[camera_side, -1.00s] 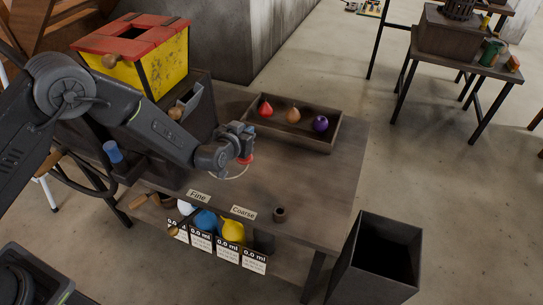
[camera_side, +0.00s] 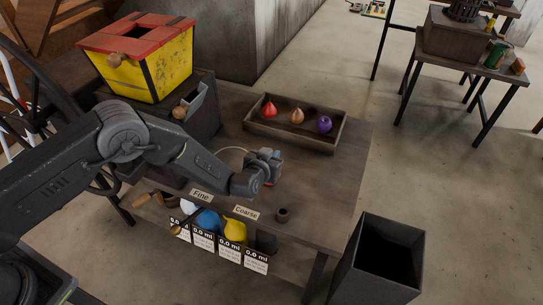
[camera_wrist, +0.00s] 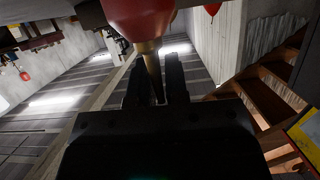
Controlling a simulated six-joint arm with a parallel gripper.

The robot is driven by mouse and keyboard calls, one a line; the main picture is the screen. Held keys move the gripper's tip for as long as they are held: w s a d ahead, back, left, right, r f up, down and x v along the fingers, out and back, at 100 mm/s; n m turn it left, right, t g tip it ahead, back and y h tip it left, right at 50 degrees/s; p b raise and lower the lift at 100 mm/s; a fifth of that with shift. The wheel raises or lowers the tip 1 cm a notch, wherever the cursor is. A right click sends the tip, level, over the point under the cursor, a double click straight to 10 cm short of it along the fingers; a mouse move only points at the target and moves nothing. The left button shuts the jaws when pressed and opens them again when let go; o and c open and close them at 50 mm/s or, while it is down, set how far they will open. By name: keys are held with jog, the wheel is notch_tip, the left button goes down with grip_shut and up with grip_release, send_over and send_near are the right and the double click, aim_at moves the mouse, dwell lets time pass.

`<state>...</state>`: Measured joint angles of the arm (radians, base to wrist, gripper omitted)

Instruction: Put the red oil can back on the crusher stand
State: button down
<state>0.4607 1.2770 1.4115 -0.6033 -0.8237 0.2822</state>
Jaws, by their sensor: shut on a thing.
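My gripper (camera_side: 266,160) is shut on the red oil can and holds it above the middle of the table. In the wrist view the can's red body (camera_wrist: 140,18) and brass spout show large, with the spout between the two fingers (camera_wrist: 157,85). In the side view only a small red part of the can (camera_side: 271,182) shows by the gripper; the rest is hidden. The crusher, with a yellow and red hopper (camera_side: 146,66), stands on a dark block (camera_side: 200,112) at the table's back left. My arm covers part of its near side.
A wooden tray (camera_side: 338,134) at the back holds red (camera_side: 269,109), orange (camera_side: 296,115) and purple (camera_side: 324,125) bulb-shaped things. A small brown cup (camera_side: 283,215) stands near the front edge by the Coarse label (camera_side: 246,213). A dark bin (camera_side: 388,250) stands at the right. The table's right side is clear.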

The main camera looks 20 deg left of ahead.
jog(key=shift+f, duration=0.2)
jog(key=c, duration=1.1)
grip_release()
jog(key=shift+r, duration=0.1)
jog(key=shift+r, duration=0.2)
jog(key=v, duration=1.2)
